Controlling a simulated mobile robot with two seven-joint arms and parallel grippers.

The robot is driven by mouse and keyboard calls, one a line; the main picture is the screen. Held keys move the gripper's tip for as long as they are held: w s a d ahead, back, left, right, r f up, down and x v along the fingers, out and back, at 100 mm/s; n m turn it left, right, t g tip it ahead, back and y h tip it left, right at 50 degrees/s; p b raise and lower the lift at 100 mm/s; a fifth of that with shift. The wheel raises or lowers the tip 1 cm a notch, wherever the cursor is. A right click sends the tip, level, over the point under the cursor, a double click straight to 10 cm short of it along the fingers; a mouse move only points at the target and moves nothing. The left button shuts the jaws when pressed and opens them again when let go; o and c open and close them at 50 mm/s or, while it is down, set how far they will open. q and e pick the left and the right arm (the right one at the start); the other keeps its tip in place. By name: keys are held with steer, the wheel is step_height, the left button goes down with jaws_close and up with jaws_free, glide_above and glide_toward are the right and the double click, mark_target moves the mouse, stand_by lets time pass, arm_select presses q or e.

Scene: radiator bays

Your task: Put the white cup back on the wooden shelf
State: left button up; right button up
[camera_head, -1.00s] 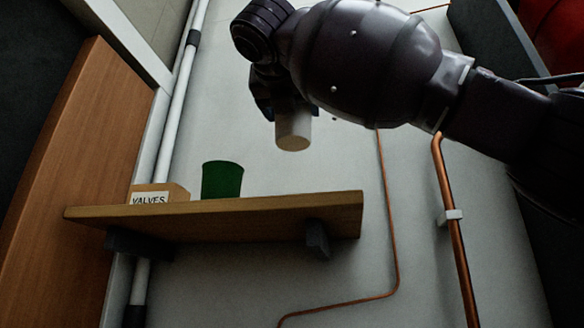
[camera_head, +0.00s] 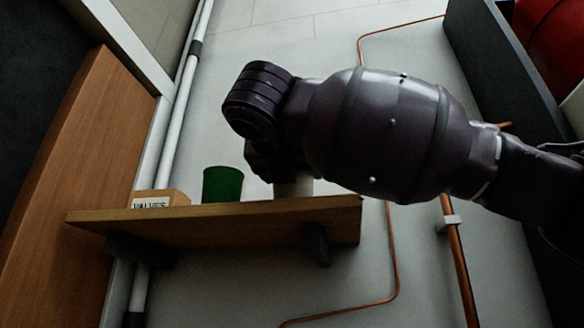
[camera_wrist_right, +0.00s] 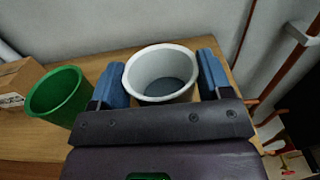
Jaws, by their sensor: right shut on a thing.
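The white cup (camera_head: 293,186) is upright at the wooden shelf (camera_head: 215,222), right of the green cup, its lower end at the shelf's top edge. I cannot tell whether its base touches the board. My right gripper (camera_wrist_right: 162,82) is shut on the white cup, with a blue finger on each side of it in the right wrist view (camera_wrist_right: 160,73). In the head view my right arm comes in from the right and hides the cup's upper part. My left gripper is not in view.
A green cup (camera_head: 222,184) and a cardboard box labelled VALVES (camera_head: 158,198) stand on the shelf to the left. A copper pipe (camera_head: 458,262) runs down the wall at right. A wooden panel (camera_head: 70,170) stands at left.

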steer(key=shift+f, duration=0.15)
steer(key=o, duration=1)
steer(key=shift+s, duration=0.15)
steer(key=s, duration=0.3)
steer(key=s+a+b, duration=0.1)
steer(key=s, duration=0.3)
steer(key=s+a+b, duration=0.1)
steer(key=s, duration=0.3)
steer(key=shift+s+a, duration=0.2)
steer(key=shift+s, duration=0.05)
